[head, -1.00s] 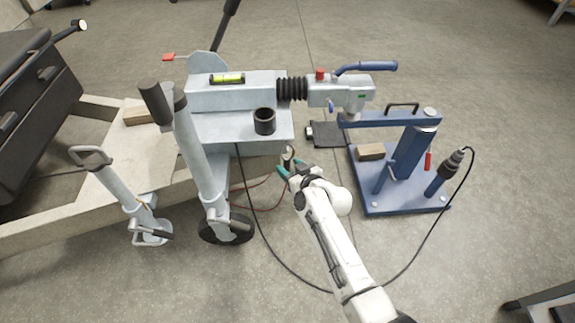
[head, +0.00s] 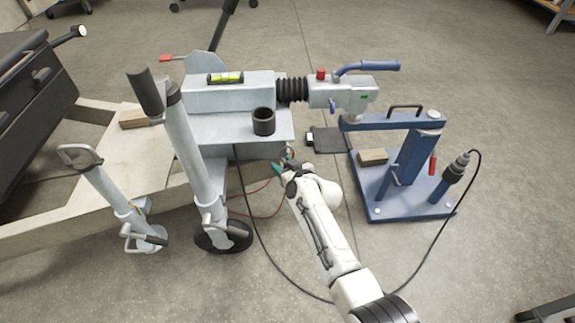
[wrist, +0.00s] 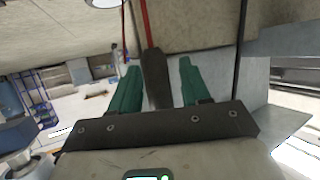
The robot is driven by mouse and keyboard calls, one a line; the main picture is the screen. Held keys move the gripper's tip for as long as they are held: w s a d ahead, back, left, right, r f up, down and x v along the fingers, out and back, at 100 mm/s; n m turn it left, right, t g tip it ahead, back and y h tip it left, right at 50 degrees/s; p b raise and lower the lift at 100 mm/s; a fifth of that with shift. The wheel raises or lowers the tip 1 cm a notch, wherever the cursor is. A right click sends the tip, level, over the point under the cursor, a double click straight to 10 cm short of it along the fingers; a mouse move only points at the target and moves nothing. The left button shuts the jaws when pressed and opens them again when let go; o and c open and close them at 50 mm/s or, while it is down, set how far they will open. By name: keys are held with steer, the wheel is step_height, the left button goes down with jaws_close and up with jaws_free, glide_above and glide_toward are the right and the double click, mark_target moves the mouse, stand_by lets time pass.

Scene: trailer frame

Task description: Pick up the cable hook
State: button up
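My gripper (head: 280,168) is at the end of the white arm, just below the front edge of the trailer's grey coupling plate. In the wrist view its two green fingers (wrist: 158,66) are apart. A small pale metal piece (head: 288,152), which may be the cable hook, shows just above the fingers in the head view; its shape is too small to make out. A dark upright piece (wrist: 155,82) with a red line above it shows between the fingers in the wrist view. I cannot tell whether it belongs to the hook or touches a finger.
The grey coupling head (head: 335,93) extends above my gripper. A jockey wheel (head: 222,236) stands to the left. A blue stand (head: 400,200) is to the right. A black cable (head: 262,250) loops across the floor, and a thin red cable (head: 268,216) hangs near the wheel.

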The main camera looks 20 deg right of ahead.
jaws_close()
steer(key=shift+r, duration=0.15)
steer(key=s+a+p, duration=0.2)
steer(key=s+p, duration=0.5)
steer(key=s, duration=0.1)
steer(key=s+a+r+p, duration=0.1)
steer(key=s+a+p, duration=0.1)
steer(key=s+p, duration=0.5)
steer(key=shift+s+a+r+p, duration=0.15)
steer(key=shift+s+a+p, duration=0.2)
steer(key=shift+s, duration=0.85)
